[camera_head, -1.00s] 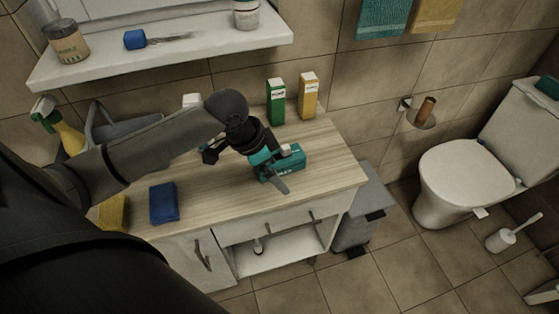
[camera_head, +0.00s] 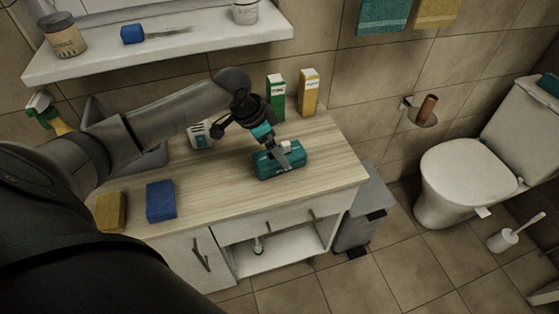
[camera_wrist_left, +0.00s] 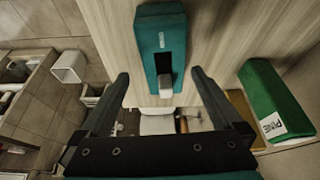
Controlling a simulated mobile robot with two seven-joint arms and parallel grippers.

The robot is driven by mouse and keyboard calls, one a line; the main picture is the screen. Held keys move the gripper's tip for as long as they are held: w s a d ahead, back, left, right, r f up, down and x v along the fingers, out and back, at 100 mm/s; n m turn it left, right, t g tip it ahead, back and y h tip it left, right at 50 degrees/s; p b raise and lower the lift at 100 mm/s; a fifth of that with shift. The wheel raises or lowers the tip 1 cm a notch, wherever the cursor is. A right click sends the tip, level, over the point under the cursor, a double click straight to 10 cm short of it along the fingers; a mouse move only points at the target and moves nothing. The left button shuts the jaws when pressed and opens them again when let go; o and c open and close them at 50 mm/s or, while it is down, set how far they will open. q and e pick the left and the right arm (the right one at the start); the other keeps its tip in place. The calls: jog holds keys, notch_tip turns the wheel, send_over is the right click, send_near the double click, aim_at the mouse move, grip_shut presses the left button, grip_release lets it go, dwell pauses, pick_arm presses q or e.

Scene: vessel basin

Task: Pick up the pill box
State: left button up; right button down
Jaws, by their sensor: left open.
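The teal pill box (camera_head: 268,168), with pale lettering and a small light catch, lies on the wooden counter near its right end. It also shows in the left wrist view (camera_wrist_left: 161,30), lying ahead of and between the fingers in the picture. My left gripper (camera_head: 280,158) is over the box and partly covers it. Its two fingers (camera_wrist_left: 159,75) are open and apart, with nothing held. Whether a finger touches the box I cannot tell. My right gripper is not in view.
A green carton (camera_head: 276,95) and a yellow carton (camera_head: 308,92) stand behind the box. A blue sponge (camera_head: 161,201), a yellow sponge (camera_head: 110,212) and a white item (camera_head: 200,135) are on the counter's left. A shelf (camera_head: 160,55) hangs above. The counter's front right is clear.

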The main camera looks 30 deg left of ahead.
pick_arm(q)
jog(key=shift+a+b+x, duration=0.2)
jog(key=shift+b+x, duration=0.15)
jog(key=shift+x, duration=1)
jog(key=shift+a+b+x, duration=0.2)
jog(key=shift+b+x, duration=0.1)
jog(key=shift+x, duration=1.1)
jog(key=shift+s, duration=0.1)
jog(key=shift+c, duration=0.2)
jog(key=c, duration=1.4)
